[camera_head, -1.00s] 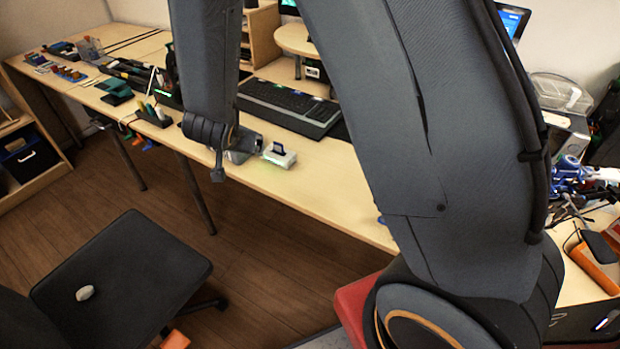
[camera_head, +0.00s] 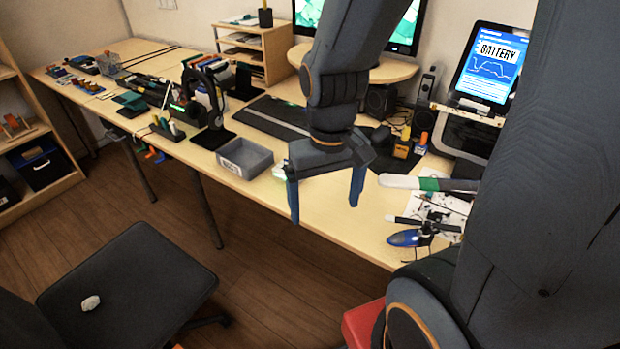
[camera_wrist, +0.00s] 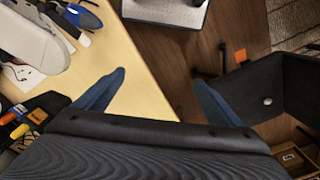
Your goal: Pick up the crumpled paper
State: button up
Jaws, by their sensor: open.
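A small pale crumpled lump, which looks like the crumpled paper (camera_head: 91,303), lies on the seat of the black chair (camera_head: 140,270) at the lower left of the head view. In the wrist view the paper (camera_wrist: 267,101) is a small pale spot on the dark seat (camera_wrist: 262,85) at the right. My gripper (camera_head: 324,208) is open and empty, its two blue fingers apart. It is above the desk's front edge, well to the right of the chair and apart from the paper. The fingers also show in the wrist view (camera_wrist: 155,82).
The long wooden desk (camera_head: 330,215) carries a grey bin (camera_head: 245,158), a headphone stand (camera_head: 212,135), a keyboard (camera_head: 275,118) and a blue-screened tablet (camera_head: 490,65). The wooden floor (camera_head: 262,285) between chair and desk is clear.

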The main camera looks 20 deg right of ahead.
aim_at(91, 302)
jog(key=u, duration=3.3)
jog(key=i, duration=0.85)
jog(key=z, duration=2.45)
jog(key=i, duration=0.5)
jog(key=z, duration=0.05)
